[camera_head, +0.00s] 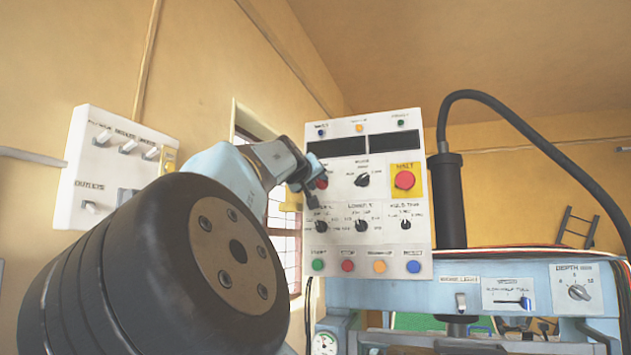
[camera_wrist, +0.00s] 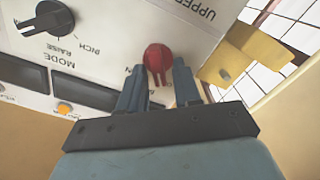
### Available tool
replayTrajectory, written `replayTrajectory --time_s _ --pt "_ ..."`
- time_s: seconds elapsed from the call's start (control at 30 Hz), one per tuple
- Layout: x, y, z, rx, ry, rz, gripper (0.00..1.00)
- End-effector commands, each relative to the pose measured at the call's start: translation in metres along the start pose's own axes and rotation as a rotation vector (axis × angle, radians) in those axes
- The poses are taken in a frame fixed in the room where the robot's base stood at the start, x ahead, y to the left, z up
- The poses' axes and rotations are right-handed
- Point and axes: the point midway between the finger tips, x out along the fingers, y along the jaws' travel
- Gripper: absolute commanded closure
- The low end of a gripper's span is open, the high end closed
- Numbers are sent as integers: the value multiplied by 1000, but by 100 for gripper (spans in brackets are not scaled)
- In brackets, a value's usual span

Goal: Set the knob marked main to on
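The main knob is a red rotary knob (camera_wrist: 157,60) on the white control panel (camera_wrist: 108,20). In the wrist view, which shows the panel upside down, letters beside it are partly covered, so its setting is hard to read. My gripper (camera_wrist: 157,68) is open, its two fingers apart with the red knob between their tips. I cannot tell whether either finger touches it. In the head view my gripper (camera_head: 312,190) is at the panel's left side and partly covers the red knob (camera_head: 321,182).
A black mode knob (camera_head: 362,180) and a red button on a yellow plate (camera_head: 404,180) sit to the right. Several black knobs and coloured buttons are below. A switch box (camera_head: 85,150) hangs on the left wall.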

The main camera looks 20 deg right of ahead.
Motion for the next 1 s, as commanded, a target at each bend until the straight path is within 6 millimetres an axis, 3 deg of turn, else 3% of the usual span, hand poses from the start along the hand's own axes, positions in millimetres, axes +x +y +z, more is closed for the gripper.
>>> replayTrajectory --time_s 0.33,0.77,1.0 --pt "0 0 0 0 0 0 100" --pt "0 -1 1 26 -1 -1 100" --pt "0 0 1 146 -3 0 100"
